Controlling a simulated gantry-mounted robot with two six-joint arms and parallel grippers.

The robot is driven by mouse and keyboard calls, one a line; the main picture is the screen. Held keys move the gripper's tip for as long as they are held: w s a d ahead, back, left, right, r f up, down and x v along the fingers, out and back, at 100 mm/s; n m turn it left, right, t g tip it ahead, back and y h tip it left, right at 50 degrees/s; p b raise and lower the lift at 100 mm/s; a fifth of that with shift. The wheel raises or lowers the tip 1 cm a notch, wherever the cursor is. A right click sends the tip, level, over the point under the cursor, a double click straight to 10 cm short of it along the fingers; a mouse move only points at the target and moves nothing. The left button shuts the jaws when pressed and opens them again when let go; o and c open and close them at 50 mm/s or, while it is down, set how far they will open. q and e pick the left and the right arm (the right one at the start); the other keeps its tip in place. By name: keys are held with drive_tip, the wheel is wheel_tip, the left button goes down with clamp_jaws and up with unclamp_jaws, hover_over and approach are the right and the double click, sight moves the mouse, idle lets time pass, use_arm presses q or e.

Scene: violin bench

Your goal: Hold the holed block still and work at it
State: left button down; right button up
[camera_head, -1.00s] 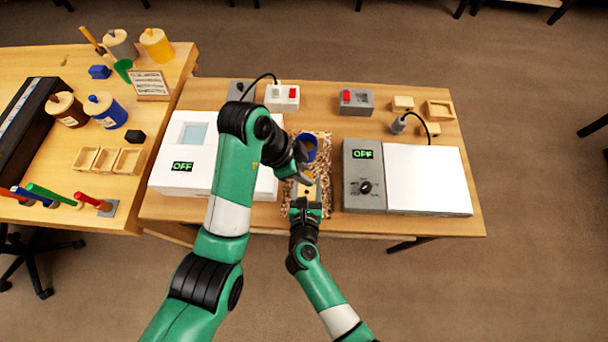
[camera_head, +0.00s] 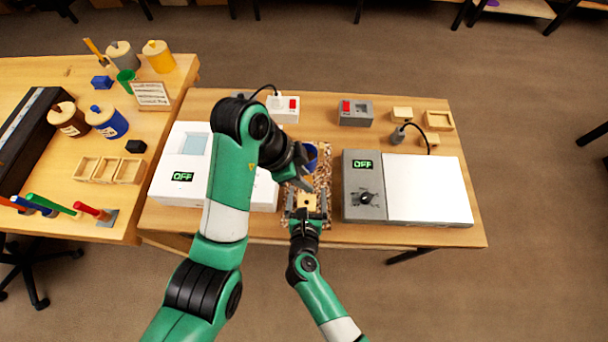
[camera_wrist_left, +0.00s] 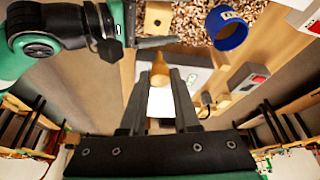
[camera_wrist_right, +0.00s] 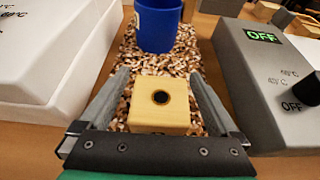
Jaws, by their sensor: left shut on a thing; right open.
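The holed block (camera_head: 307,202) is a pale wooden cube with a dark round hole in its top face. It sits on a bed of wood chips (camera_wrist_right: 190,60). My right gripper (camera_head: 307,214) is open, with one finger on each side of the block (camera_wrist_right: 160,100) in the right wrist view; gaps show beside it. My left gripper (camera_head: 302,183) is above and behind the block. In the left wrist view, its fingers (camera_wrist_left: 158,78) are shut on a tan, tapered wooden piece (camera_wrist_left: 160,68). The left wrist view also shows the block (camera_wrist_left: 158,20), apart from that piece.
A blue cup (camera_wrist_right: 158,25) stands on the chips behind the block. A white device (camera_head: 185,192) reading OFF is to the left, and a grey control box (camera_head: 362,205) reading OFF with a white plate (camera_head: 428,185) to the right. A side table holds jars and tools.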

drive_tip(key=v, duration=1.2)
drive_tip(key=shift+r, duration=0.1)
